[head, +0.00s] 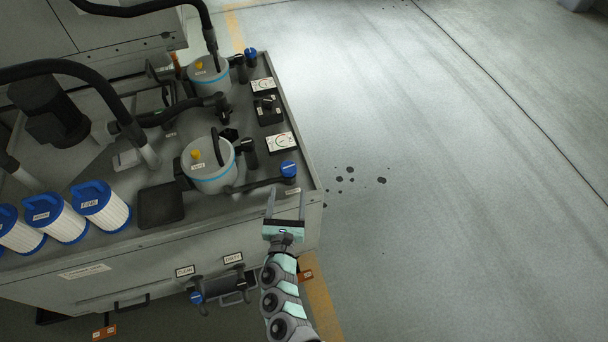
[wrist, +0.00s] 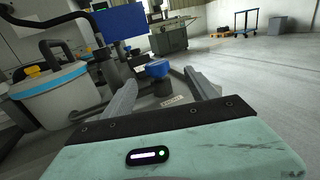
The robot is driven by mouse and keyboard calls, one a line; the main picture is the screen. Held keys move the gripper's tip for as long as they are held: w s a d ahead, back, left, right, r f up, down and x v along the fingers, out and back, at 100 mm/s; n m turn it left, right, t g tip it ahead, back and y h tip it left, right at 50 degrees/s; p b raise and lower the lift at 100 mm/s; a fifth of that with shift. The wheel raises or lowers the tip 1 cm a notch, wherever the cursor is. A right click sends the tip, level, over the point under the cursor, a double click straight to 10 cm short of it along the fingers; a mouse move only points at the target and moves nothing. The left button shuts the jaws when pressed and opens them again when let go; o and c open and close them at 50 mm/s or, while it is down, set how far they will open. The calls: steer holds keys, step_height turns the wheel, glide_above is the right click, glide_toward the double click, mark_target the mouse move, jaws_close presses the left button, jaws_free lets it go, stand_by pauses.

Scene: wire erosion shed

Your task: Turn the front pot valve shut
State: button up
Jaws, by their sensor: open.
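The front pot (head: 208,172) is a grey canister with a blue band and a yellow cap, near the front of the machine top. Its valve, a blue knob (head: 289,169), sits to its right at the end of a dark pipe, near the corner. My gripper (head: 287,200) is open and empty, just in front of the knob in the head view. In the wrist view the blue knob (wrist: 157,69) shows between and beyond my two fingers (wrist: 160,84), apart from them. The front pot (wrist: 55,92) stands at left there.
The rear pot (head: 208,78) has its own blue knob (head: 250,54). Gauges (head: 281,142) line the right edge. Black hoses (head: 80,68) arch over the top. Floor at right is clear apart from dark spots (head: 349,178).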

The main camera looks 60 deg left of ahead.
mark_target(287, 174)
steer(key=b+x, duration=0.1)
steer(key=x, duration=0.6)
steer(key=b+x, duration=0.1)
steer(key=x, duration=0.3)
steer(key=shift+s+a+b, duration=0.1)
steer(key=shift+s+b, duration=0.2)
steer(key=shift+c, duration=0.3)
steer(key=c, duration=1.3)
steer(key=shift+r+m+t+p, duration=0.25)
steer(key=shift+m+t+p, duration=0.05)
steer(key=shift+p, duration=0.3)
steer(key=shift+m+t+h+p, duration=0.4)
steer(key=shift+t+h+p, duration=0.1)
steer(key=shift+h, duration=0.1)
steer(key=shift+f, duration=0.15)
steer(key=o, duration=1.4)
steer(key=shift+c, duration=0.2)
